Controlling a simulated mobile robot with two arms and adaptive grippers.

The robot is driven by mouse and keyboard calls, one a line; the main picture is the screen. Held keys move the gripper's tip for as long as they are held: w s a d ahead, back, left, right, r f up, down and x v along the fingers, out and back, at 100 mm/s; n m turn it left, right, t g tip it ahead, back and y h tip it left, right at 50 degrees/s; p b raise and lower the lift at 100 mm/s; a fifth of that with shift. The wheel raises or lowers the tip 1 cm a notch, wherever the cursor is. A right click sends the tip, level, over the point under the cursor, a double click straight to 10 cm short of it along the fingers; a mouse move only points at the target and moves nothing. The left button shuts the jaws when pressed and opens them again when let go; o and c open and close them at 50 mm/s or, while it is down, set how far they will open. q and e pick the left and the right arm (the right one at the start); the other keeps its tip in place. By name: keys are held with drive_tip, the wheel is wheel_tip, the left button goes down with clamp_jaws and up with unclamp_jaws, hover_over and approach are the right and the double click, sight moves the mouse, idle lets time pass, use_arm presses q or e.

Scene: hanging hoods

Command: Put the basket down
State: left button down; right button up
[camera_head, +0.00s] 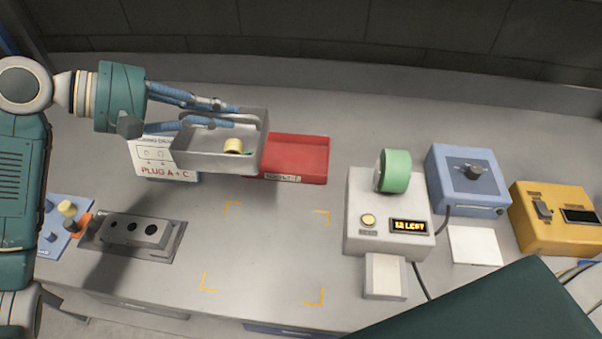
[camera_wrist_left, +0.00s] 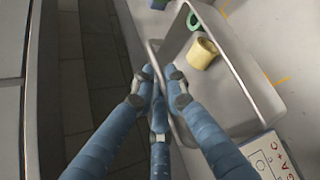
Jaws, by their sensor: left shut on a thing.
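The basket (camera_head: 215,162) is an open grey metal tray. It is held above the counter at the upper middle left of the head view. My left gripper (camera_head: 235,116) is shut on its back rim or handle. The left wrist view shows the fingers (camera_wrist_left: 160,84) at a handle bar on the basket (camera_wrist_left: 252,88). A yellow roll (camera_head: 234,146) lies inside, with a green ring (camera_wrist_left: 193,20) beside it. The shadow under the basket falls on the counter. My right gripper is not in view.
Orange corner marks (camera_head: 315,296) frame a clear patch of counter at the middle front. A red tray (camera_head: 300,155) is just right of the basket. A white machine with a green roll (camera_head: 396,171) stands right of the patch. A grey socket block (camera_head: 137,230) lies left.

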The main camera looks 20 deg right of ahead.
use_arm(q)
drive_tip(key=shift+w+d+r, duration=0.1)
drive_tip(key=shift+d+r, duration=0.25)
drive_tip(key=shift+f, duration=0.15)
drive_tip(key=shift+f+p, duration=0.45)
drive_tip(key=shift+f, duration=9.25)
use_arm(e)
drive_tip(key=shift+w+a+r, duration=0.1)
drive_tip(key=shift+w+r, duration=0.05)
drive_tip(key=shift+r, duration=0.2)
use_arm(q)
drive_tip(key=c, duration=1.8)
unclamp_jaws()
drive_tip(key=shift+f, duration=0.1)
drive_tip(key=shift+o, duration=0.2)
